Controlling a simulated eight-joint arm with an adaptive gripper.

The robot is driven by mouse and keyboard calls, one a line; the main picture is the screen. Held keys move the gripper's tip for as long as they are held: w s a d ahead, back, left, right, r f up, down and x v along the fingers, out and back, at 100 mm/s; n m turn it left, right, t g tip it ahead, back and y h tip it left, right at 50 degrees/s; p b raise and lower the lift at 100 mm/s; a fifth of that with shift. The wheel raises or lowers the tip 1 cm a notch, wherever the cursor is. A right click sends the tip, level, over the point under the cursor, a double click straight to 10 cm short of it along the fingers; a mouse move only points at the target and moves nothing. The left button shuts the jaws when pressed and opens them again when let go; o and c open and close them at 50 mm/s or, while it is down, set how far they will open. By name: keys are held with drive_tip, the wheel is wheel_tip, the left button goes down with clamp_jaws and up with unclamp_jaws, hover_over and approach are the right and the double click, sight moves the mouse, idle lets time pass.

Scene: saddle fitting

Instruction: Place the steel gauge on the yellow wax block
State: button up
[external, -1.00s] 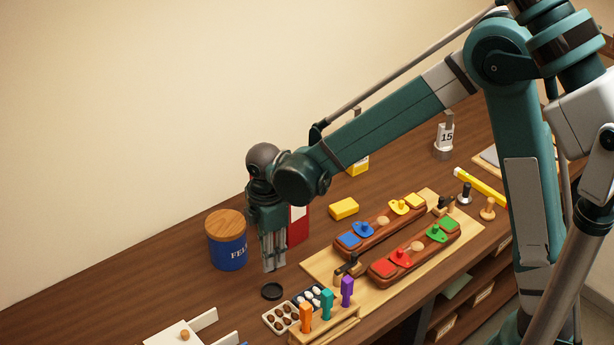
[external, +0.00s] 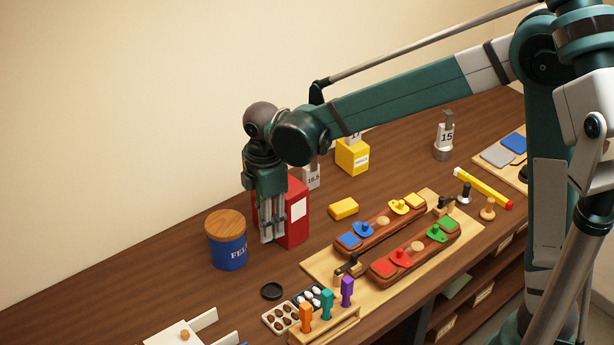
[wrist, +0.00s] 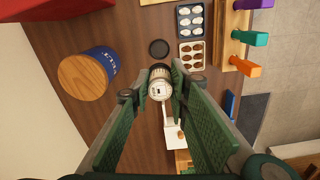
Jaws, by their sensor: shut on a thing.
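The yellow wax block (external: 343,208) lies on the table behind the brown saddle forms, and nothing stands on it. My gripper (external: 272,238) is to its left, in front of the red box and right of the felt jar, above the table. In the wrist view my gripper (wrist: 161,84) is shut on a small round thing with a pale, marked face, which looks like the steel gauge (wrist: 160,90). Most of the gauge is hidden by the fingers in the external view.
A red box (external: 297,205) stands close behind my gripper. A blue felt jar (external: 228,250) is at left. Number-marked weights (external: 444,135) and a yellow box (external: 352,157) stand farther back. A rack of coloured tools (external: 325,322) and a black disc (external: 272,291) are in front.

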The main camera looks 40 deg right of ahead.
drive_tip(key=r, duration=0.3)
drive_tip(key=shift+w+d+r, duration=0.15)
drive_tip(key=shift+d+r, duration=0.15)
drive_tip(key=w+d, duration=0.7)
drive_tip(key=d, duration=0.6)
drive_tip(key=p, duration=0.2)
hover_over(344, 205)
wheel_tip(344, 205, down, 11)
drive_tip(key=shift+f, duration=0.1)
drive_tip(key=shift+f, duration=3.1)
drive_tip(key=shift+f, duration=1.85)
